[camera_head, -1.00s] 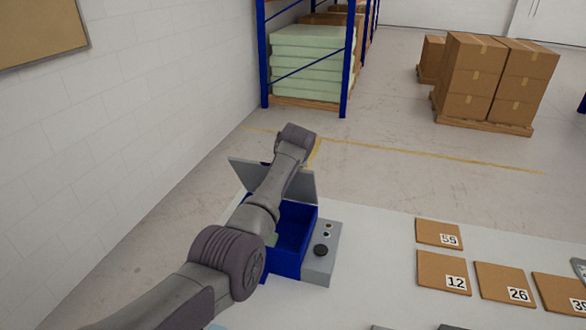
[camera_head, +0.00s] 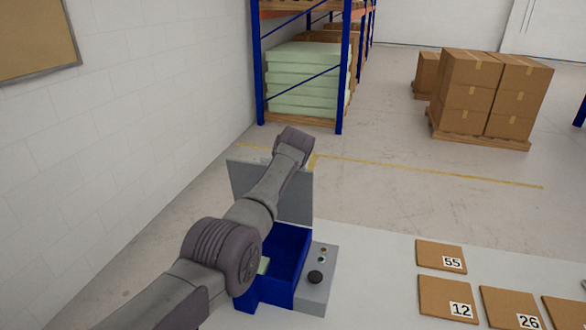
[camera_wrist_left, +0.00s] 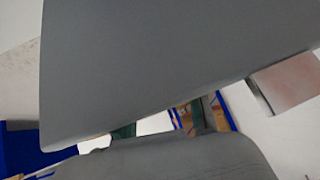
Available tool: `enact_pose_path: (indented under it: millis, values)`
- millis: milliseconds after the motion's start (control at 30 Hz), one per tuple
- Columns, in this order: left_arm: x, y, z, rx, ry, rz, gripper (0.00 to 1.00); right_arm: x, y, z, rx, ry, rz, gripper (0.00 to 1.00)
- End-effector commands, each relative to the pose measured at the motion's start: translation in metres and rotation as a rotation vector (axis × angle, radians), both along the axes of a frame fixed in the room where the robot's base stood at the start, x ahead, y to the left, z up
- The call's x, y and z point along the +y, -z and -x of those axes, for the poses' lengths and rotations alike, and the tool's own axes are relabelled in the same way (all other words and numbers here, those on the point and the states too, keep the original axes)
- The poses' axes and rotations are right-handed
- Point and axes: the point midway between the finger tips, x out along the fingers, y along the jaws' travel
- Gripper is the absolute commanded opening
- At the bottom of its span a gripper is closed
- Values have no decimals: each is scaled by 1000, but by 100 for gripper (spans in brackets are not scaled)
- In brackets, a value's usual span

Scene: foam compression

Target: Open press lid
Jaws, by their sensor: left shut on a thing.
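The press is a blue open-topped box (camera_head: 288,246) with a grey control strip (camera_head: 316,275) on its right side. Its grey lid (camera_head: 298,200) stands raised, close to upright, at the back of the box. A pale green piece (camera_head: 263,266) shows inside the box, partly behind my left arm. My left arm reaches over the box to the lid, and its gripper is hidden in the head view. In the left wrist view the lid (camera_wrist_left: 170,60) fills the top, and the dark fingers of my left gripper (camera_wrist_left: 162,122) are shut on it, partly covered. My right gripper is not in view.
Brown numbered pads (camera_head: 447,297) lie on the light table (camera_head: 380,262) to the right of the press. A white wall (camera_head: 130,130) stands at the left. A blue rack (camera_head: 345,75) and stacked cartons (camera_head: 490,95) stand farther back on the floor.

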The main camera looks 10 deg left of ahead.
Motion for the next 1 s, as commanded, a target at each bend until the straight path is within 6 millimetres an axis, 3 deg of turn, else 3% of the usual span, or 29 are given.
enact_pose_path:
  millis: [133,167,300,767,1000]
  values:
    - [-1,6,2,9,0,4,0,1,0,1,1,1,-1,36]
    - [-1,6,2,10,0,4,37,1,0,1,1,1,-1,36]
    - [-1,6,2,9,1,3,60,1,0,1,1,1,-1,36]
    - [-2,-1,4,4,1,1,60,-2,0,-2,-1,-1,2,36]
    - [-7,-18,21,2,2,2,60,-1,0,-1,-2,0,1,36]
